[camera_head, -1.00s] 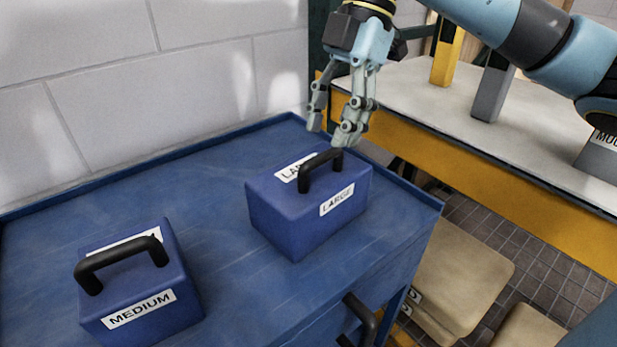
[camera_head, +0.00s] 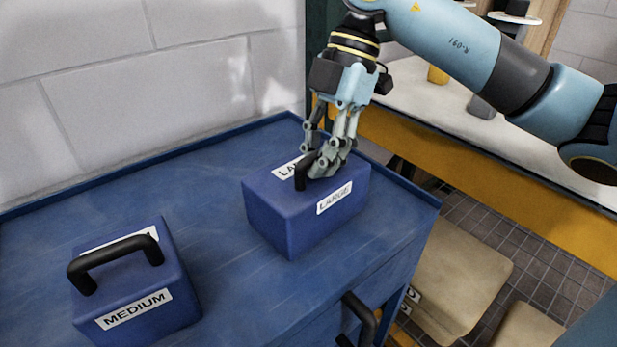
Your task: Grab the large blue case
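The large blue case (camera_head: 285,218) is a blue box with white LARGE labels and a black handle (camera_head: 301,177) on top. It stands on the blue cabinet top (camera_head: 200,190), right of the middle. My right gripper (camera_head: 322,165) is down at the handle from above. Its grey fingers are bent in around the handle bar and look shut on it. They hide most of the bar and part of the top label. The case rests on the cabinet top. My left gripper is not in view.
A smaller blue case labelled MEDIUM (camera_head: 140,285), with a black handle, stands at the front left. The cabinet top has a raised rim, with a wall behind it. A yellow-edged workbench (camera_head: 470,165) stands at the right. A tan seat (camera_head: 455,270) is below it.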

